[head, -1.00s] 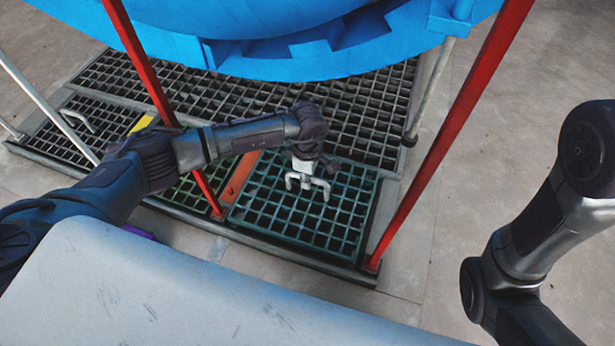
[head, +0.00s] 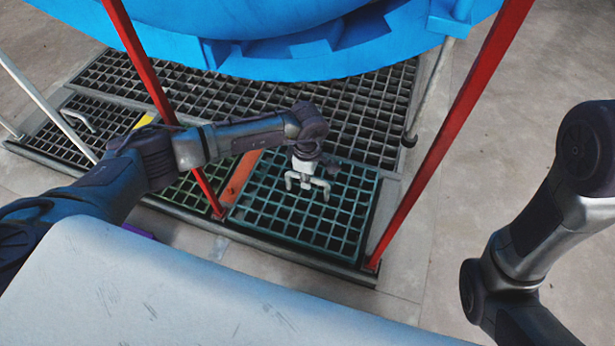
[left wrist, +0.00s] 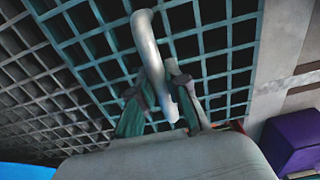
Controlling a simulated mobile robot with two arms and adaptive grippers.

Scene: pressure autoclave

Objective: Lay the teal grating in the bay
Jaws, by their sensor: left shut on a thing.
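The teal grating (head: 335,222) is at the front right of the grated floor in the head view, over the bay there. It looks nearly level, but I cannot tell whether it lies flush in the bay. Its pale grey handle (head: 307,184) stands up near its back edge. My left gripper (head: 305,168) is over the handle. In the left wrist view, the fingers of my left gripper (left wrist: 160,90) are shut on the handle (left wrist: 147,45), with the teal grating (left wrist: 215,45) behind. My right gripper is out of view.
Red posts (head: 445,140) stand on both sides of the teal grating. The blue vessel (head: 300,55) hangs over the back. An orange strip (head: 238,178) and a green grating (head: 190,193) lie to its left. A purple box (left wrist: 298,135) shows in the left wrist view.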

